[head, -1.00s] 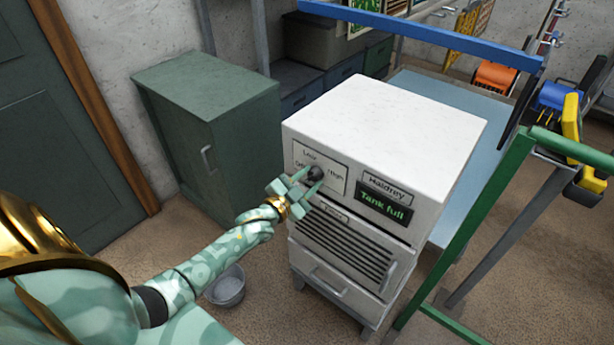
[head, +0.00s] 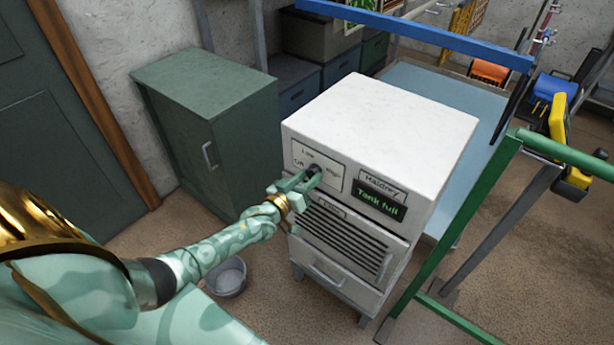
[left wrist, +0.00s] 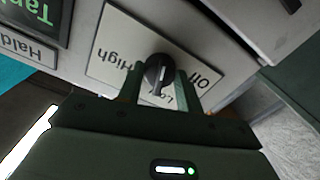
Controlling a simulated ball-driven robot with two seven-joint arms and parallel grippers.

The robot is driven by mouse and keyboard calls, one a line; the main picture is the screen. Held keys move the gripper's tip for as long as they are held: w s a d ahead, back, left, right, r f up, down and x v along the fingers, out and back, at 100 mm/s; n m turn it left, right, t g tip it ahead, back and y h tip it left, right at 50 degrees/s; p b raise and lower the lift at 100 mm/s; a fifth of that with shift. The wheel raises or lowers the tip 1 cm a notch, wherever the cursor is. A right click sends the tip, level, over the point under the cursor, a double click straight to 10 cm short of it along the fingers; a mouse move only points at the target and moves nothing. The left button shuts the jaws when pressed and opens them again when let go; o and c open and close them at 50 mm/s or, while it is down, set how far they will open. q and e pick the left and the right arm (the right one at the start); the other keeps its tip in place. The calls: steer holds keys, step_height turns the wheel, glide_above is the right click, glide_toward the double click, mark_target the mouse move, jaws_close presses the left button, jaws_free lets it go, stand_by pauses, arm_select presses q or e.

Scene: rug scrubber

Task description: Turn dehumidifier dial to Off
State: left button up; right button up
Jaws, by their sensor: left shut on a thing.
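The white dehumidifier (head: 385,125) stands in the middle of the head view. Its dial panel (head: 332,178) is labelled Off at left, Low at top and High at right. The dark dial (head: 314,171) is partly hidden by my left gripper (head: 311,176). In the left wrist view, the panel looks upside down and the round black dial (left wrist: 158,71) sits between the fingers of my left gripper (left wrist: 159,84), which is shut on it. A pale mark on the dial points down, roughly toward Low, whose label is partly covered. My right gripper is not in view.
The display (head: 379,198) reads "Tank full". A green cabinet (head: 205,110) stands to the left and a grey bucket (head: 226,277) sits on the floor below my left arm. A green frame (head: 455,235) and a blue bar (head: 420,33) stand on the right and behind.

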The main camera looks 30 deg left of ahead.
arm_select(q)
steer(key=n, duration=0.4)
steer(key=shift+n, duration=2.1)
steer(key=o, duration=1)
steer(key=s+p, duration=0.1)
steer(key=s, duration=0.4)
steer(key=s+a+p, duration=0.1)
steer(key=s, duration=0.5)
steer(key=s+p, duration=0.1)
steer(key=s, duration=0.4)
steer(key=shift+s+a, duration=0.15)
